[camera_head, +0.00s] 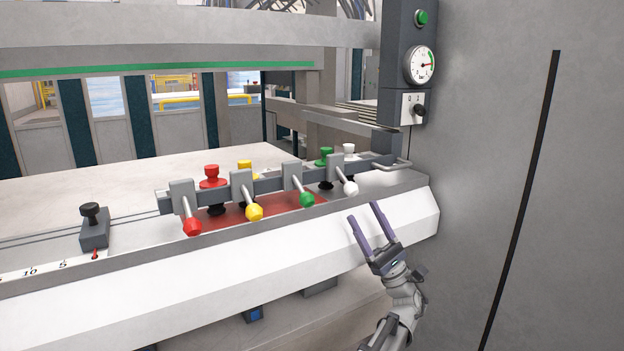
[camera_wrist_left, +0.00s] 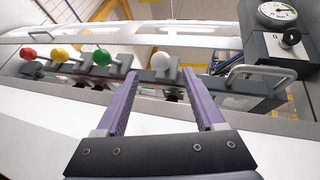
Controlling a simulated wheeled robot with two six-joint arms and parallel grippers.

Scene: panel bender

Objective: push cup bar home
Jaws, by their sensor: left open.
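The cup bar (camera_head: 270,184) is a dark grey bar lying along the machine's bed, with red, yellow, green and white ball levers on it. Its grey loop handle (camera_head: 405,163) is at the right end, beside the machine column. In the left wrist view the bar (camera_wrist_left: 122,74) runs across behind my fingers, and the handle (camera_wrist_left: 258,70) is to the right of them. My left gripper (camera_head: 363,210) is open and empty, in front of the bar's right part, near the white lever (camera_head: 350,188). My right gripper is not in view.
A column at the right carries a gauge (camera_head: 421,65), a rotary switch (camera_head: 419,110) and a green button (camera_head: 421,18). A black-knobbed stop (camera_head: 94,230) stands by a scale (camera_head: 45,270) at the left. A red plate (camera_head: 285,204) lies under the bar. A large grey wall fills the right.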

